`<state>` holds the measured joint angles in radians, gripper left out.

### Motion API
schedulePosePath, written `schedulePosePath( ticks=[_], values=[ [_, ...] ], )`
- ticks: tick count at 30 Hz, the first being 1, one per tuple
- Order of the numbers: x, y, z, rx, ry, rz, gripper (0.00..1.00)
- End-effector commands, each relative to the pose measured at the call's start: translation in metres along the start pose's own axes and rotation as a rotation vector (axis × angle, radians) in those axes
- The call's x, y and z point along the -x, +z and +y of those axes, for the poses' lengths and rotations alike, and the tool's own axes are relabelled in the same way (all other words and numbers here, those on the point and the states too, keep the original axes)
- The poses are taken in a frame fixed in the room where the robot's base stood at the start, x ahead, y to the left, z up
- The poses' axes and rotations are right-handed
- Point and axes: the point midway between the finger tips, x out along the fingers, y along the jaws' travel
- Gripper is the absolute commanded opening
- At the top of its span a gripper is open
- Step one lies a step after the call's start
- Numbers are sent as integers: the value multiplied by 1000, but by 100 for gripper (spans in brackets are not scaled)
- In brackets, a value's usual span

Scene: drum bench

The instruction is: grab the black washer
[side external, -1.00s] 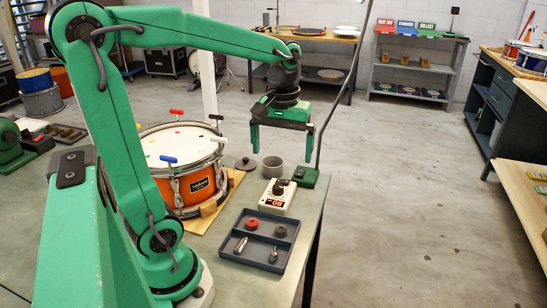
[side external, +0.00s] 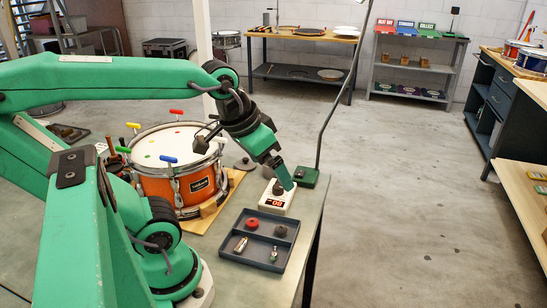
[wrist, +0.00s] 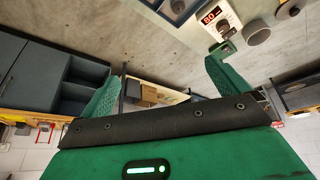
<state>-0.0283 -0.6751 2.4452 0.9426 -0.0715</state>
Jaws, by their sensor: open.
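In the side view, a dark round washer (side external: 280,231) lies in the upper right compartment of the grey tray (side external: 231,252), beside a dark red round piece (side external: 252,223). My gripper (side external: 286,182) is tilted above the bench, over the white box with the red display (side external: 277,207), up and back from the washer. One finger shows clearly there; the other is hard to make out. In the wrist view my gripper (wrist: 164,70) is open, with nothing between its fingers. Only part of the tray (wrist: 175,6) shows at the top of the wrist view; the washer cannot be made out.
The orange drum (side external: 195,186) with coloured-handled keys stands left of the gripper. A green lamp base (side external: 306,177) with a thin upright stem is close on the right. A metal cylinder (side external: 240,245) and a small bottle-like piece (side external: 273,254) lie in the tray's front compartment.

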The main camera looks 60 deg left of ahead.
Motion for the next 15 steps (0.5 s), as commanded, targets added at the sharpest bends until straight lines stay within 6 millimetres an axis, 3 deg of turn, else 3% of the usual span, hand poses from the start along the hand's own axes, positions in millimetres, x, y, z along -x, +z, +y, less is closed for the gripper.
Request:
schedulePosePath(
  ticks=[10,15],
  values=[
    [1,10,6,-101,15,63,98],
    [1,10,6,-99,15,63,67]
  ],
)
